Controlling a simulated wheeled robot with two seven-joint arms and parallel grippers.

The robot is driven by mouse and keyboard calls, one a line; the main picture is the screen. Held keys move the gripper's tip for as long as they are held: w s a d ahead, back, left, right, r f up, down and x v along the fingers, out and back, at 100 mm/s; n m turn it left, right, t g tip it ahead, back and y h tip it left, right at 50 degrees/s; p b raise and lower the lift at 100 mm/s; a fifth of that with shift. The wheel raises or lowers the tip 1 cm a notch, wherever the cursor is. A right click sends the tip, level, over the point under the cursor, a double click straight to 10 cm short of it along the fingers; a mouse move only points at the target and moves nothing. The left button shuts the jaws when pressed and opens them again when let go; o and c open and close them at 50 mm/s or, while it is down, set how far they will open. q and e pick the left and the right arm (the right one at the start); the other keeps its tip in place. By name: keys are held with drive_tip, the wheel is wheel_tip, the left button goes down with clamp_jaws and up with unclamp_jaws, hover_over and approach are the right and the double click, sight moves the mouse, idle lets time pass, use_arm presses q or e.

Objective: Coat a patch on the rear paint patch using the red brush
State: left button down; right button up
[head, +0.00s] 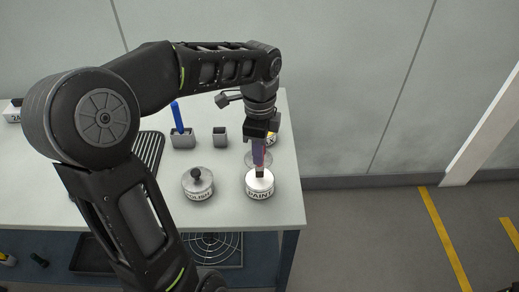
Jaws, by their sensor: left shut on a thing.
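My left gripper (260,137) points down over the right part of the table and is shut on the red brush (258,154), whose handle looks reddish purple here. The brush is about upright, with its tip at the open top of the white paint tin (259,194). I cannot tell how deep the tip is in the tin. A pale round disc shows just behind the brush, partly hidden by it. I cannot make out the rear paint patch; my left arm covers much of the table's left side. My right gripper is not in view.
A blue-handled brush (177,115) stands in a grey holder (184,139); an empty-looking grey holder (220,137) is beside it. A lidded polish tin (198,187) stands left of the paint tin. A black ribbed rack (149,148) lies at left. The table's right edge (295,170) is close.

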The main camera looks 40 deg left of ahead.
use_arm(q)
drive_tip(key=shift+f+b, duration=0.3)
drive_tip(key=shift+f, duration=0.2)
drive_tip(key=shift+f, duration=0.1)
idle(1.3)
wheel_tip(320, 180, up, 7)
drive_tip(key=p, duration=0.6)
idle(1.0)
